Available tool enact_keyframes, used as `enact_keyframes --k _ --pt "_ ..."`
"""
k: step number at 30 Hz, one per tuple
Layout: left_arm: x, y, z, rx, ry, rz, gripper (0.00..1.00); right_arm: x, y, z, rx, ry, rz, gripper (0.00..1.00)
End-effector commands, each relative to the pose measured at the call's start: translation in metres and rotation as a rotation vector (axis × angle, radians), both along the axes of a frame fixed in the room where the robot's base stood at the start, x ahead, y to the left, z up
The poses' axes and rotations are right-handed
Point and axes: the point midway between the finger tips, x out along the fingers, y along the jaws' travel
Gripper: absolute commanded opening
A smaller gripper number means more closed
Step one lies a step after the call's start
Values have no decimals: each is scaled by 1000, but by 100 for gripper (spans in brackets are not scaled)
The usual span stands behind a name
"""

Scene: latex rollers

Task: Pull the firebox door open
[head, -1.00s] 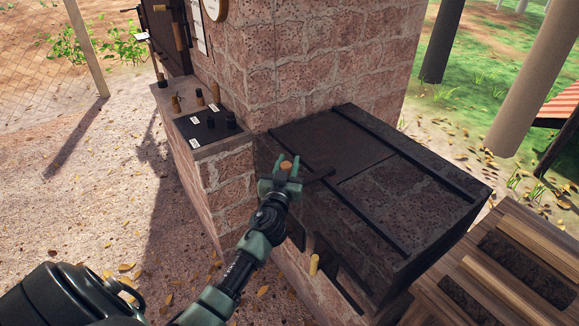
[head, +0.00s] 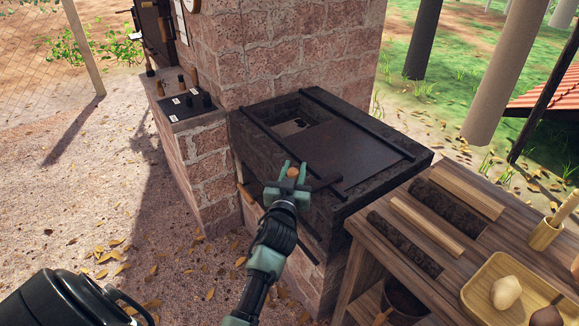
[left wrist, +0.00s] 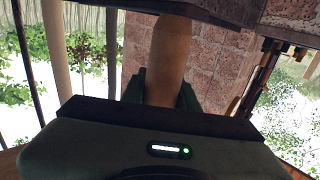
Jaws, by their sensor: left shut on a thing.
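A brick firebox has a dark plate (head: 365,158) lying between two black rails on its top; this plate looks like the door. The plate is slid toward the right, and a square opening (head: 300,122) shows at its far left. A black bar (head: 325,183) reaches from the plate's side to a wooden handle. My left gripper (head: 289,176) is shut on this wooden handle (head: 293,172), beside the near left edge of the firebox top. In the left wrist view the handle (left wrist: 170,50) stands between the fingers. My right gripper is not in view.
A wooden table (head: 463,240) with a tray (head: 478,290) and a cup (head: 545,233) stands close at the right. A brick ledge (head: 165,97) with small dark objects is at the left. Gravel ground at the left is free.

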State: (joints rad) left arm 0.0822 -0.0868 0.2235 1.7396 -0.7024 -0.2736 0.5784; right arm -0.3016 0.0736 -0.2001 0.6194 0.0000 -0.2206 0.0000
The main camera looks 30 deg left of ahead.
Motion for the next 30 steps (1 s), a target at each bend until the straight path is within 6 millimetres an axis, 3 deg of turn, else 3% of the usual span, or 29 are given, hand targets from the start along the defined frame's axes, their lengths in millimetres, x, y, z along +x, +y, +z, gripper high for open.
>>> enact_keyframes --k 16,17,19,30 --pt "-4 -9 -1 -2 0 -1 0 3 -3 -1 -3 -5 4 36" --pt "-4 -9 -1 -2 0 -1 32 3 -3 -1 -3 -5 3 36" --pt "-4 -9 -1 -1 1 -1 51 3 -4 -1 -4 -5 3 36" --pt "-3 -8 0 -1 1 -1 51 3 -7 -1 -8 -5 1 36"
